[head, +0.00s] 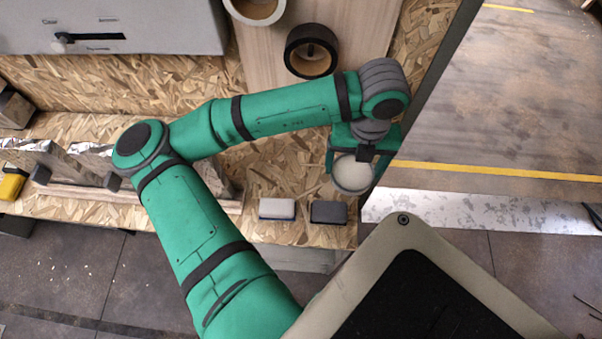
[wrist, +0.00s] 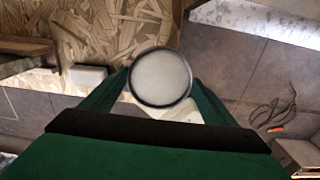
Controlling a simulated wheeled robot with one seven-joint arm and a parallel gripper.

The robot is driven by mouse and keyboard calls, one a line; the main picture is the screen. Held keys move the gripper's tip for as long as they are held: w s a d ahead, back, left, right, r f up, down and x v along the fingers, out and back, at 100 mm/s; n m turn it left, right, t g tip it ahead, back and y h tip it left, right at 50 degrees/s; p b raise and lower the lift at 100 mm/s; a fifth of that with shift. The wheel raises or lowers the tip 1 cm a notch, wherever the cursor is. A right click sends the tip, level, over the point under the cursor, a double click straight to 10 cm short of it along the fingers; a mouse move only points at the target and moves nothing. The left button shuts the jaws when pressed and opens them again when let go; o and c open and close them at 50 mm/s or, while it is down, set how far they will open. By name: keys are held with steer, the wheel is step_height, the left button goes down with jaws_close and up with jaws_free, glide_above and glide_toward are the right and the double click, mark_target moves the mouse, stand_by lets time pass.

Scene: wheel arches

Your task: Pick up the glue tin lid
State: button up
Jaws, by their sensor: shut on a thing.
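The glue tin lid (wrist: 161,77) is a round, pale grey disc with a dark rim. In the wrist view it sits between the two green fingers of my gripper (wrist: 160,95), which is shut on it. In the head view the lid (head: 352,173) shows as a pale disc at the end of my gripper (head: 350,160), near the right end of the chipboard bench. I cannot tell how far it is above the bench. The glue tin is not clearly seen.
A white block (head: 277,208) and a dark block (head: 328,212) lie near the bench's front edge (head: 250,240). Two tape rolls (head: 311,51) (head: 255,8) are at the back. A yellow item (head: 12,183) is far left.

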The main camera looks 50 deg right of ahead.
steer(key=w+a+f, duration=0.1)
steer(key=w+f, duration=0.1)
steer(key=w, duration=0.1)
steer(key=w+a+f, duration=0.2)
steer(key=w+f, duration=0.1)
steer(key=w+a+f, duration=0.1)
steer(key=w+f, duration=0.2)
steer(key=shift+w+a+f, duration=0.15)
steer(key=shift+w+a, duration=0.2)
steer(key=shift+a, duration=0.05)
steer(key=shift+w+a+f, duration=0.1)
steer(key=shift+w+f, duration=0.1)
steer(key=shift+f, duration=1.55)
steer(key=shift+f, duration=0.15)
steer(key=o, duration=1.2)
steer(key=shift+o, duration=0.2)
